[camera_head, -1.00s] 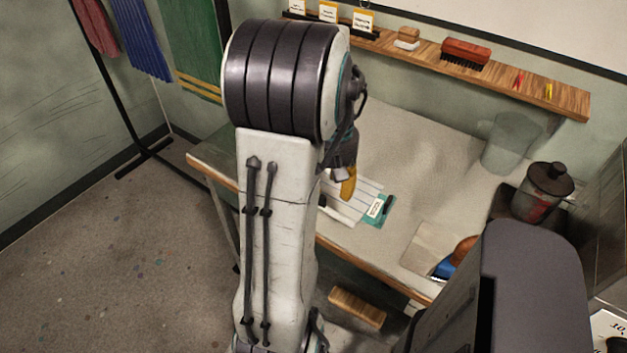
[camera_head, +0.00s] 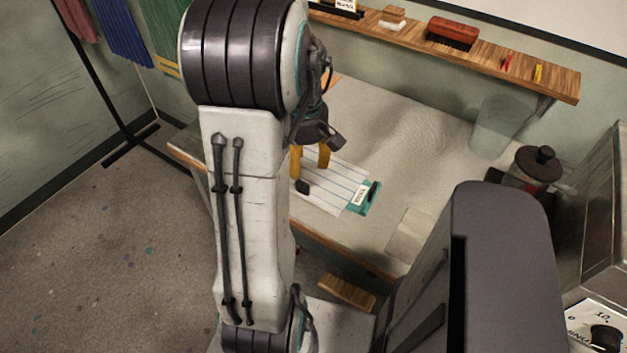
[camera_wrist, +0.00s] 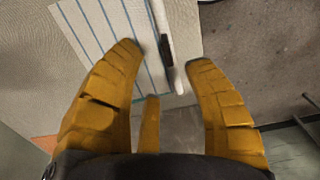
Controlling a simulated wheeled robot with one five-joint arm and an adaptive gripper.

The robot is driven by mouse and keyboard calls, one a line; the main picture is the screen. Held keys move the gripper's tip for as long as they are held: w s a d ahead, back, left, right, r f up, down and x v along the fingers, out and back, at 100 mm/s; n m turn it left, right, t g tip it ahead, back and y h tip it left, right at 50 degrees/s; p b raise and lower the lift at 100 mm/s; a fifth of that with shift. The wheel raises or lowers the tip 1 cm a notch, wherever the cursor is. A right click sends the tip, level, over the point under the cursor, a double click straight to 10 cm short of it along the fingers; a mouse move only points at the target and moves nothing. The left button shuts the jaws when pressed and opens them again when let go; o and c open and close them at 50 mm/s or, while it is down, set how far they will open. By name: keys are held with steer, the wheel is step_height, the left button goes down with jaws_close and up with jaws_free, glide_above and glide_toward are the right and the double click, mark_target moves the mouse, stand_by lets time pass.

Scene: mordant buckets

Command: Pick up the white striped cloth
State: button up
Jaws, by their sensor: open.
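The white striped cloth (camera_head: 335,181) lies flat on the pale worktable, with thin blue-grey stripes. A teal item with a white label (camera_head: 361,198) lies at its right end. My gripper (camera_head: 311,161) is open, its yellow fingers at the cloth's left end; part of it is hidden behind my arm. A white strip with a dark piece (camera_wrist: 167,48) runs along the cloth's edge. Whether any finger touches the cloth, I cannot tell.
A wooden shelf (camera_head: 490,61) with a red brush (camera_head: 452,33) runs along the wall behind the table. A translucent bucket (camera_head: 497,128) and a dark-lidded jar (camera_head: 535,168) stand at the right. The table's front edge is close to the cloth.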

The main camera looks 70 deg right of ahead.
steer(key=f, duration=0.5)
steer(key=shift+w+a, duration=0.2)
steer(key=shift+w, duration=0.1)
steer(key=shift+f, duration=0.75)
steer(key=shift+o, duration=0.2)
jaws_close()
